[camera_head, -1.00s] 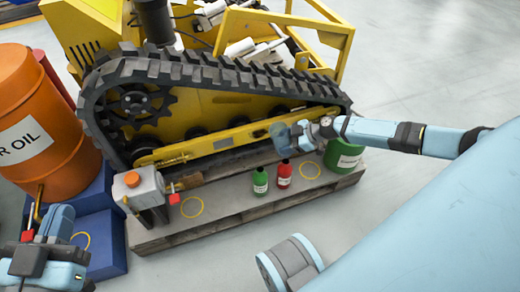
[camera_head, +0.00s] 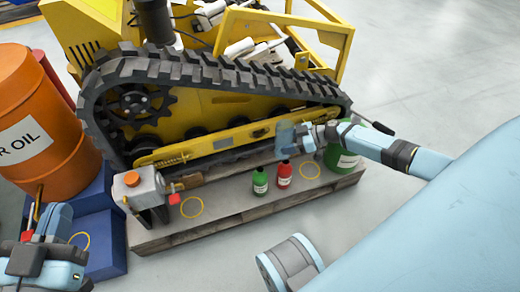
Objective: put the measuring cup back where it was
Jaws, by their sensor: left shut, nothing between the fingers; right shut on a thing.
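My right gripper (camera_head: 287,138) is shut, in front of the yellow track frame and above the red bottle. I cannot clearly make out the measuring cup; the thing in this gripper is mostly hidden by the blue-grey fingers. Yellow rings mark the pallet (camera_head: 228,224): an empty left ring (camera_head: 192,207) and an empty right ring (camera_head: 310,170). A third yellow ring (camera_head: 80,241) lies on the blue stand (camera_head: 107,257). My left gripper (camera_head: 57,222) is shut and empty at the lower left, beside that ring.
A green bottle (camera_head: 260,183) and a red bottle (camera_head: 284,175) stand mid-pallet. A green can (camera_head: 347,161) is at the right end. A grey container (camera_head: 144,186) with an orange cap is at the left end. An orange oil drum (camera_head: 40,130) and tracked carrier (camera_head: 215,75) border the space.

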